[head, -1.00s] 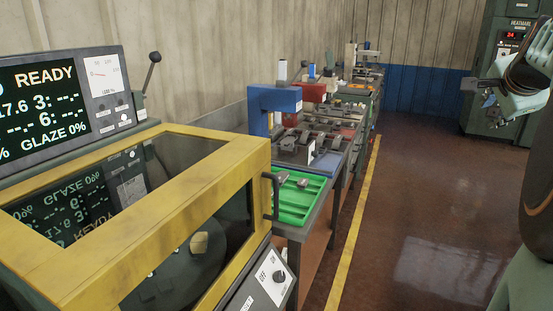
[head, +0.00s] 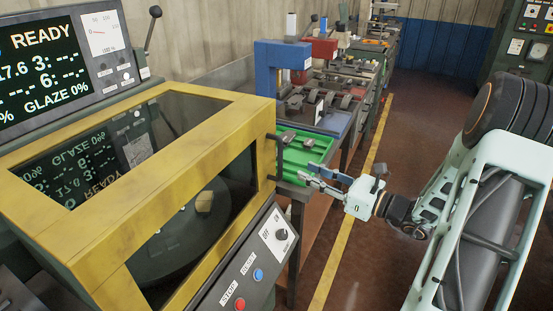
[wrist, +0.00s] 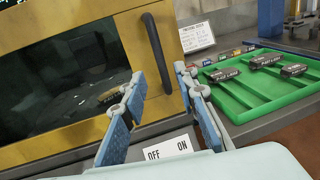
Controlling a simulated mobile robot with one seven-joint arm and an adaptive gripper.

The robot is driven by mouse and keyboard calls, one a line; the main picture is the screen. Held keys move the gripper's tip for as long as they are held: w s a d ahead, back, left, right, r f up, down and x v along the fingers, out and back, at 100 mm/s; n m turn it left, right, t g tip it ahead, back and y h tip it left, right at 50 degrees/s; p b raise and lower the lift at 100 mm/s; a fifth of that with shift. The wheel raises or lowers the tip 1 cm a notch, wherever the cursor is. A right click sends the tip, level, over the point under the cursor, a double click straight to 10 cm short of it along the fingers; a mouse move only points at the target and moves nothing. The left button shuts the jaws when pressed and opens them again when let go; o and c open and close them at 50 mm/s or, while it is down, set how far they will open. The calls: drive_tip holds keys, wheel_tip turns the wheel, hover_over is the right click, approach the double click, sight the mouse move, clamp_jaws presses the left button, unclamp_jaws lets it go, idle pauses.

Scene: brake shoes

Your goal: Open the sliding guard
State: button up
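The sliding guard (head: 150,205) is a yellow frame with dark see-through panels, closed over the machine. Its dark upright handle (head: 280,158) is on the right side of the frame; it also shows in the wrist view (wrist: 156,54). My gripper (head: 306,174) is to the right of the handle in the head view. In the wrist view my gripper (wrist: 155,78) has its two blue-padded fingers spread apart, with the handle beyond them and seen between them. Nothing is between the fingers. A tan block (head: 204,201) shows behind the guard's front panel.
A green tray (head: 310,147) with several dark parts is just right of the machine, close to my gripper. A control panel (head: 262,262) with a knob and buttons sits below the guard. Blue (head: 283,68) and red fixtures stand farther back.

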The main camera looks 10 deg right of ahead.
sight(280, 176)
drive_tip(key=x, duration=1)
drive_tip(key=shift+w+a+p, duration=0.15)
drive_tip(key=shift+w+p, duration=0.05)
drive_tip(key=shift+p, duration=0.1)
clamp_jaws()
